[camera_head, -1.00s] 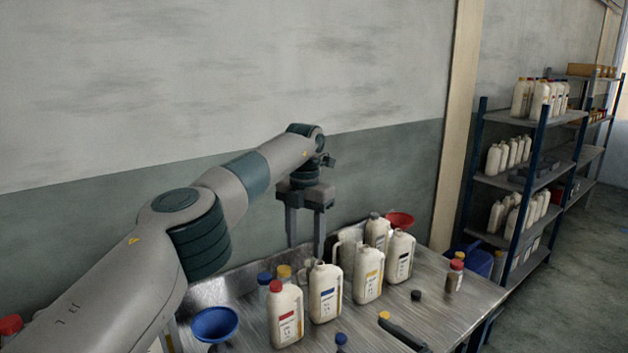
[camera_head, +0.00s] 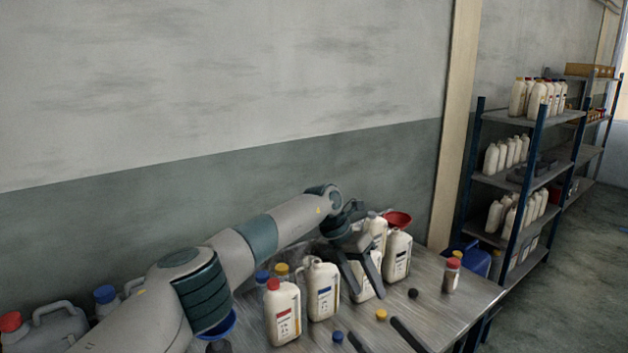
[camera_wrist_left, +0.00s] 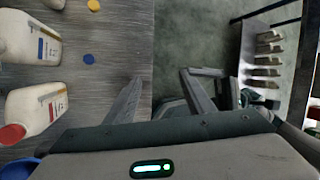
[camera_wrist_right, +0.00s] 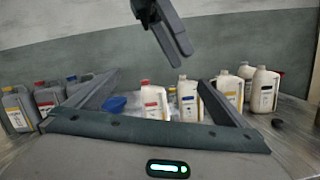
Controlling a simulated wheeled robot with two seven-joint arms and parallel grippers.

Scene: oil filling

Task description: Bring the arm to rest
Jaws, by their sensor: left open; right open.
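My left arm reaches in from the left in the head view. Its gripper (camera_head: 368,292) is open, fingers pointing down, in front of a white jug with a yellow label (camera_head: 367,288), partly hiding it. I cannot tell whether they touch. In the left wrist view the open left gripper (camera_wrist_left: 162,75) has nothing between its fingers. My right gripper (camera_head: 371,326) shows only as two dark fingers at the bottom edge. In the right wrist view it is open (camera_wrist_right: 159,77) and appears empty, with jugs beyond. The left gripper (camera_wrist_right: 165,40) hangs at the top there.
White jugs with red (camera_head: 282,315) and blue (camera_head: 323,290) labels stand on the metal table (camera_head: 455,310). Loose blue (camera_head: 338,337), yellow (camera_head: 381,314) and black (camera_head: 413,293) caps lie nearby. A small red-capped bottle (camera_head: 452,276) stands right. Shelves (camera_head: 520,185) are beyond.

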